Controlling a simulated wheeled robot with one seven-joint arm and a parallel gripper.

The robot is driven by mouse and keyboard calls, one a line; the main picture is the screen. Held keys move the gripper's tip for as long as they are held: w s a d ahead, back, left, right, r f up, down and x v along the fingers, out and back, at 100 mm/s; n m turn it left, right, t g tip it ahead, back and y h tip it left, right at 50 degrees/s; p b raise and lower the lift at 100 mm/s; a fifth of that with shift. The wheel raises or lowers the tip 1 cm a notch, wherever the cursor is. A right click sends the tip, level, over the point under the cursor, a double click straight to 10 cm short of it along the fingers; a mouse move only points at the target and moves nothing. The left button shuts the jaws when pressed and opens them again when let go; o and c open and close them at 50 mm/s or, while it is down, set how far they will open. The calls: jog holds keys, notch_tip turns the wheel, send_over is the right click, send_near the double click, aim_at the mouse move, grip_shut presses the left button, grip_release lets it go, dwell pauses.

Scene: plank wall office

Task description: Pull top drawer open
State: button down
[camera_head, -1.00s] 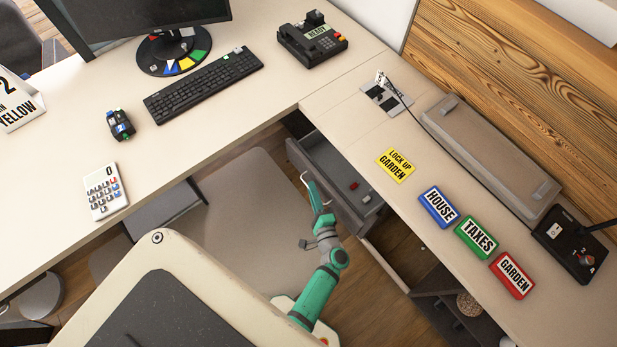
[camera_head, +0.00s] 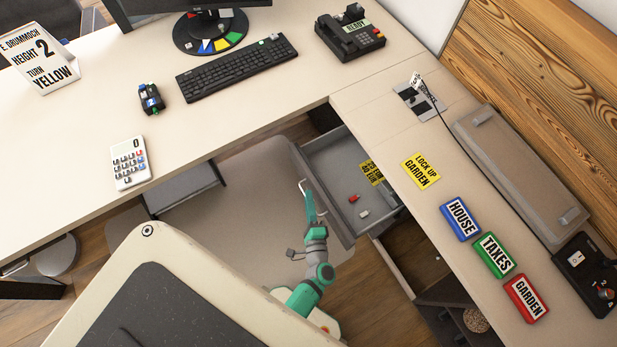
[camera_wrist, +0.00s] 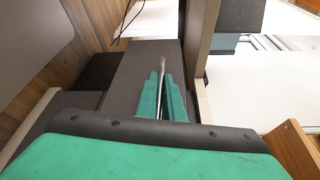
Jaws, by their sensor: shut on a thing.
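The top drawer (camera_head: 338,158) is a grey drawer under the right-hand desk, and it stands pulled out. A red item (camera_head: 354,198), a small whitish item (camera_head: 363,213) and a yellow label with black print (camera_head: 371,172) show inside it. My green gripper (camera_head: 308,190) is at the drawer's front, shut on the pale bar handle (camera_head: 302,186). In the wrist view the two green fingers (camera_wrist: 162,98) close around the thin handle bar (camera_wrist: 161,72), with the dark drawer front (camera_wrist: 143,62) behind. The fingers hide part of the handle.
The desk (camera_head: 360,108) edge overhangs the drawer's right side. A chair seat (camera_head: 235,200) lies left of my arm.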

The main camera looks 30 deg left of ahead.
jog(key=c, duration=1.9)
grip_release()
jog(key=f+v, duration=0.1)
jog(key=v, duration=0.9)
jog(key=shift+s+d+r, duration=0.3)
jog(key=shift+r, duration=0.2)
